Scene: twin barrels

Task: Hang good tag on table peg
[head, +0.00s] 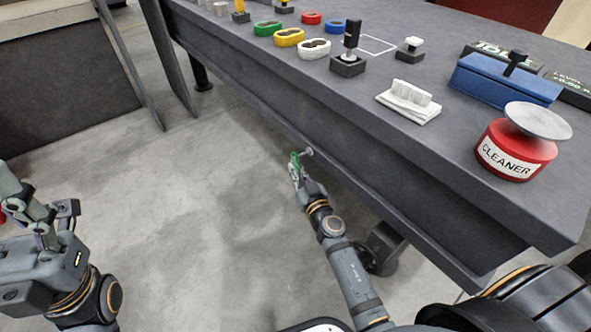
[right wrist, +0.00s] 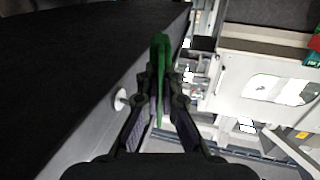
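A green tag (head: 294,162) is held by my right gripper (head: 297,172) in front of the table's front side. In the right wrist view the tag (right wrist: 160,68) stands edge-on between the closed fingers (right wrist: 165,92). A pale round-headed peg (head: 308,152) sticks out from the table's front side. In the right wrist view the peg (right wrist: 122,98) is just left of the fingers, and the tag looks apart from it. The tag's hole cannot be made out. My left gripper (head: 45,205) is at the far left, fingers apart, away from the table, with nothing seen in it.
The floor left of the table is clear.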

